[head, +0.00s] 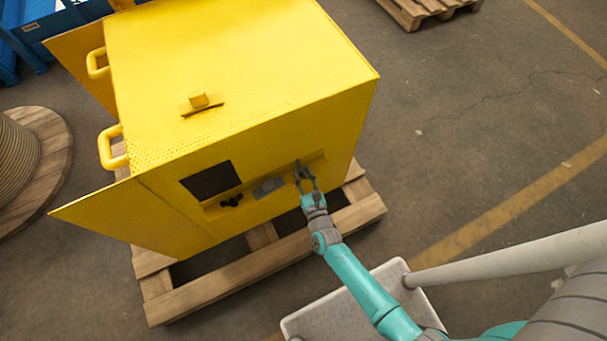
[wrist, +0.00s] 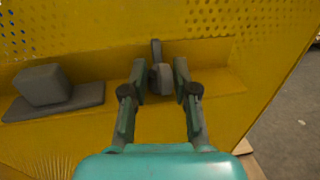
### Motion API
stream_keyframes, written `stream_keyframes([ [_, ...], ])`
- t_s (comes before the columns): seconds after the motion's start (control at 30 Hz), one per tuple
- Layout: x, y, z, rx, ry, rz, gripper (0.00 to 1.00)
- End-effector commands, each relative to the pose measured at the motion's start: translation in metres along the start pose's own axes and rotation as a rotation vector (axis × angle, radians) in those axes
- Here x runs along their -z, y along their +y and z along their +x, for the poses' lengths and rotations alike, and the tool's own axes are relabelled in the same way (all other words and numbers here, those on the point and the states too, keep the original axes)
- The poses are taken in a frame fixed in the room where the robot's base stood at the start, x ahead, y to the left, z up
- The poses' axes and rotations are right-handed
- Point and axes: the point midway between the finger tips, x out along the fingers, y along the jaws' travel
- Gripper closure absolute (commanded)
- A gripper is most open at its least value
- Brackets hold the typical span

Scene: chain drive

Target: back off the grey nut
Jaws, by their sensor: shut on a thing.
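The grey nut (wrist: 162,77) shows in the wrist view between my fingertips, at a shallow ledge in the yellow machine's side. A grey upright piece (wrist: 156,50) stands just behind it. My gripper (wrist: 160,82) is shut on the nut, with one finger on its left and one on its right. In the head view my gripper (head: 306,182) reaches the right end of the recess in the yellow housing (head: 240,60). There the nut is too small and too covered by the fingers to make out clearly.
A grey block on a flat plate (wrist: 45,87) sits left of my gripper on the ledge. Black round parts (head: 231,200) and a dark opening (head: 211,180) lie further left. The housing stands on a wooden pallet (head: 260,270). Open floor (head: 480,130) lies to the right.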

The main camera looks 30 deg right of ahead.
Motion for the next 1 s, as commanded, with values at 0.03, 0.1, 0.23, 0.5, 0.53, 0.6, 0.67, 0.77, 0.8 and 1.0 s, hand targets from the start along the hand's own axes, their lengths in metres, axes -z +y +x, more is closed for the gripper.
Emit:
stream_keyframes([
  [0.03,0.000,0.000,0.000,0.000,0.000,0.000,0.67],
  [0.1,0.000,0.000,0.000,0.000,0.000,0.000,0.59],
  [0.23,0.000,0.000,0.000,0.000,0.000,0.000,0.59],
  [0.5,0.001,0.000,-0.009,-0.001,0.001,0.001,0.59],
  [0.53,0.001,0.000,-0.012,-0.001,0.001,0.001,0.59],
  [0.6,0.001,0.001,-0.023,-0.003,0.002,0.000,0.59],
  [0.67,0.001,0.000,-0.034,-0.002,0.003,0.000,0.59],
  [0.77,0.001,0.001,-0.055,-0.004,0.003,0.000,0.59],
  [0.8,0.001,0.001,-0.064,-0.003,0.002,0.000,0.59],
  [1.0,0.000,0.002,-0.099,-0.005,0.000,0.000,0.59],
])
